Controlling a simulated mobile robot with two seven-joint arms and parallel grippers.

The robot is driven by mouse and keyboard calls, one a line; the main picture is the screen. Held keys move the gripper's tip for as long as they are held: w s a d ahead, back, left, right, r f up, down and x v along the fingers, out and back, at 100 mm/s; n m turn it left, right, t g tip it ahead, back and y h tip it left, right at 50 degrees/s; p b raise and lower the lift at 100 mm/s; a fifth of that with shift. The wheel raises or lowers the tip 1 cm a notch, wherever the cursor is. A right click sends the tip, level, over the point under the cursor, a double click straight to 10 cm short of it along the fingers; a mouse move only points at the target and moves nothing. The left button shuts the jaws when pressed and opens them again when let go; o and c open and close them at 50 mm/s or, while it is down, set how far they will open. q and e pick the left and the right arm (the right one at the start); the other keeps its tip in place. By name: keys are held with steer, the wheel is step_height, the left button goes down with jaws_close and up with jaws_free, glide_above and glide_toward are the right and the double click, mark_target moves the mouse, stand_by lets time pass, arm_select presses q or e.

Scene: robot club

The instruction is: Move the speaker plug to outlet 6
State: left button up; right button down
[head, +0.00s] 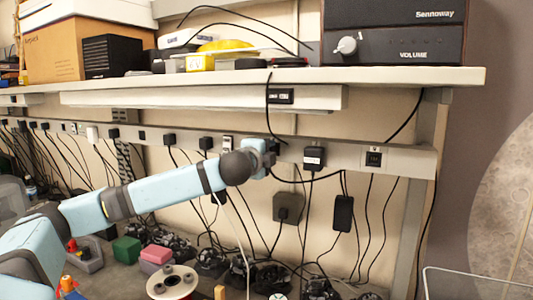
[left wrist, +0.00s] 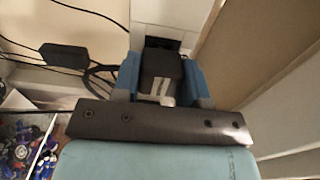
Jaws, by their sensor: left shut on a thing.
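My left gripper (head: 270,147) is at the outlet rail (head: 402,162). In the left wrist view its blue fingers are shut on a black plug (left wrist: 160,68) with pale marks on its near face. A dark outlet (left wrist: 162,42) shows just beyond the plug; I cannot tell whether the plug is seated in it. In the head view the gripper mostly hides the plug. The speaker (head: 393,32), marked Sennoway, stands on the shelf. Outlet numbers are too small to read. My right gripper is out of view.
A black plug with a white label (head: 314,158) sits on the rail right of my gripper. Several plugs fill the rail to the left. Cables hang below, with a black adapter (head: 343,213). The shelf (head: 400,77) overhangs the rail. Bench clutter includes a spool (head: 172,281).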

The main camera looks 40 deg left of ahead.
arm_select(q)
steer(key=shift+w, duration=0.25)
steer(key=shift+w+a, duration=0.1)
stand_by(0.6)
steer(key=shift+w+p, duration=0.2)
steer(key=shift+p, duration=0.3)
stand_by(0.4)
steer(key=o, duration=1)
steer(key=shift+w+a, duration=0.1)
steer(key=shift+c, duration=0.2)
